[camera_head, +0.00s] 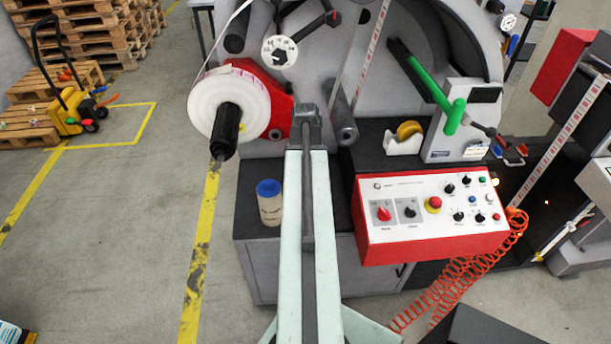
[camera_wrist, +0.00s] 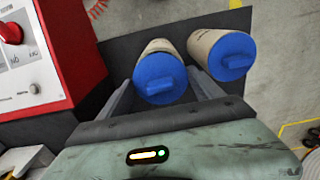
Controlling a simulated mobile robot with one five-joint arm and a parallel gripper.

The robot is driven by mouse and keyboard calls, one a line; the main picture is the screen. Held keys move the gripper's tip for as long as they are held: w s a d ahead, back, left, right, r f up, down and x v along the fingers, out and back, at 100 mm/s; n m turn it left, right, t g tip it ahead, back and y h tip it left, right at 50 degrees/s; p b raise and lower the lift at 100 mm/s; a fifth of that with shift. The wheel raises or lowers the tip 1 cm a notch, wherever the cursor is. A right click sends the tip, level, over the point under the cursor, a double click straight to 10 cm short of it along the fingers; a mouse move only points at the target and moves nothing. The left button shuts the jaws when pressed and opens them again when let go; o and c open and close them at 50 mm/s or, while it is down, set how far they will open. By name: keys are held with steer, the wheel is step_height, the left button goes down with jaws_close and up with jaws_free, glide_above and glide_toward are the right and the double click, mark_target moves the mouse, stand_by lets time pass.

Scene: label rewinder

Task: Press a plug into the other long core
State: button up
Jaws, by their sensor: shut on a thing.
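Two tan cores stand side by side in the wrist view, each with a blue plug at its near end. The left core (camera_wrist: 158,47) has its plug (camera_wrist: 160,76) between the two fingers of my gripper (camera_wrist: 160,74). My gripper is shut on this plug, which sits at the core's end; how deep it sits I cannot tell. The right core (camera_wrist: 201,42) with its plug (camera_wrist: 232,55) is just outside the right finger. In the head view one blue-topped core (camera_head: 270,210) shows left of my arm, which hides my gripper and the other core.
The red and white control panel (camera_head: 433,208) is close on the right in the head view; it also shows at the left in the wrist view (camera_wrist: 30,50). The rewinder's label roll (camera_head: 215,105) and black shaft end (camera_head: 226,130) overhang on the left. A coiled red hose (camera_head: 455,280) hangs below the panel.

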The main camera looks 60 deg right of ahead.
steer(key=shift+f+b, duration=1.25)
steer(key=shift+f, duration=0.25)
steer(key=shift+s, duration=0.1)
steer(key=shift+a, duration=0.15)
steer(key=o, duration=1.4)
steer(key=shift+s, duration=0.1)
steer(key=shift+r+p, duration=0.55)
steer(key=shift+p, duration=0.05)
step_height(320, 180, up, 7)
steer(key=p, duration=0.7)
steer(key=shift+r, duration=0.1)
